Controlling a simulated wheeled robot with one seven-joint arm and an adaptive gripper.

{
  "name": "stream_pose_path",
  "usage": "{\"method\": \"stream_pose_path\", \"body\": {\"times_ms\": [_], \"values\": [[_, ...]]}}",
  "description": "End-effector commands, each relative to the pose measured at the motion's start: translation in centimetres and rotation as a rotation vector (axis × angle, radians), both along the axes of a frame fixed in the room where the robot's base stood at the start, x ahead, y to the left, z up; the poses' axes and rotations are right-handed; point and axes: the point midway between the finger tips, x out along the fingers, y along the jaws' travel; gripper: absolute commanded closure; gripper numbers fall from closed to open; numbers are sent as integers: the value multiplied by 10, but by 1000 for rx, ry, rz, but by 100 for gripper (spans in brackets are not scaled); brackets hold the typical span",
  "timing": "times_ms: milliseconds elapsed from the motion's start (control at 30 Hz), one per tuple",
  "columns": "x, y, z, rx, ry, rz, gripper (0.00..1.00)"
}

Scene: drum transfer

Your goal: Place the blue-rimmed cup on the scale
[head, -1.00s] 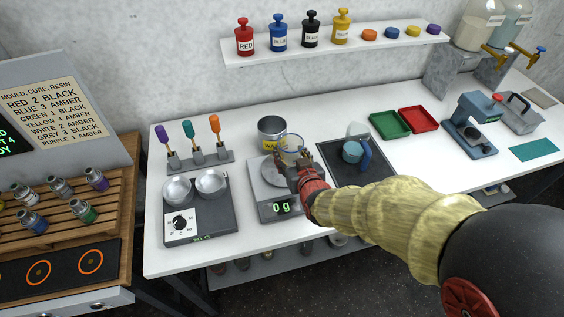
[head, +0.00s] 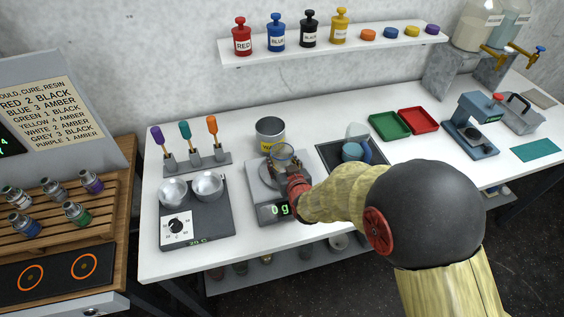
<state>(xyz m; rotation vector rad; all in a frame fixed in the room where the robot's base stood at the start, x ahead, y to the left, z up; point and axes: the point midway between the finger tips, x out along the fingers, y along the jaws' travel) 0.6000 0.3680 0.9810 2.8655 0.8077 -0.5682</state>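The clear blue-rimmed cup (head: 281,151) is upright between the fingers of my gripper (head: 284,165). The gripper appears shut on the cup's sides, though the arm hides part of the grip. The grey scale (head: 254,186) lies below, and the cup appears over its plate in this view. I cannot make out a gap between the cup's base and the plate. The scale's display reads 0 g.
A metal can (head: 270,132) stands just behind the scale. A dark tray (head: 327,160) with blue vessels is close on the right. A hotplate (head: 215,220) with two metal bowls is on the left. Green (head: 389,125) and red (head: 418,120) trays lie farther right.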

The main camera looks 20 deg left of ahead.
Motion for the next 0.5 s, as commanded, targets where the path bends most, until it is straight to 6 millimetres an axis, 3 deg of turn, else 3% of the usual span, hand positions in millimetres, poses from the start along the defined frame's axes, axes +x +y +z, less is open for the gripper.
{"method": "stream_pose_path", "body": {"times_ms": [200,233,500], "values": [[0,0,-4,0,0,0,66],[0,0,-4,0,0,0,52],[0,0,-3,0,0,0,36]]}}
